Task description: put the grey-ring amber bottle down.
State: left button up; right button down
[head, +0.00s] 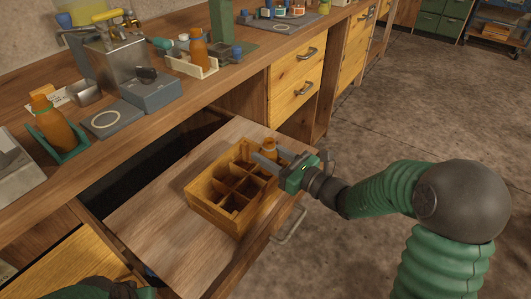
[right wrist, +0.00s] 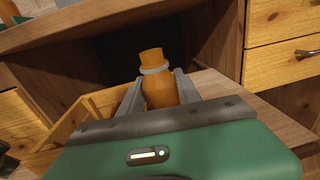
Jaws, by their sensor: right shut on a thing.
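The grey-ring amber bottle (head: 270,147) is upright at the far right corner of the wooden divided crate (head: 213,216). My right gripper (head: 268,158) is shut on it. In the right wrist view the bottle (right wrist: 160,92) stands between the two fingers, with its grey ring below the orange cap. Its lower part is hidden by the gripper, so I cannot tell whether it is inside a compartment or above it. The crate's wall (right wrist: 75,118) shows to its left there. Part of my left arm shows at the bottom left edge of the head view; its fingers are not visible.
The crate stands on a pulled-out wooden board (head: 140,222) with a metal handle. The crate's visible compartments look empty. Open floor lies to the right.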

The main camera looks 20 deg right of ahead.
jog(key=c, duration=1)
grip_release()
jog(key=shift+d, duration=0.15)
jog(key=shift+o, duration=0.7)
jog(key=shift+a, duration=0.2)
jog(key=shift+a+r, duration=0.1)
jog(key=shift+a, duration=0.15)
jog(key=shift+d+r+p, duration=0.1)
jog(key=shift+r+p, duration=0.25)
jog(key=shift+p, duration=0.05)
jog(key=shift+s+d+r+p, duration=0.1)
jog(key=shift+d+r+p, duration=0.15)
jog(key=shift+r+p, duration=0.2)
jog(key=p+v, duration=0.3)
jog(key=v, duration=0.8)
jog(key=shift+s+f, duration=0.25)
jog(key=shift+s, duration=0.1)
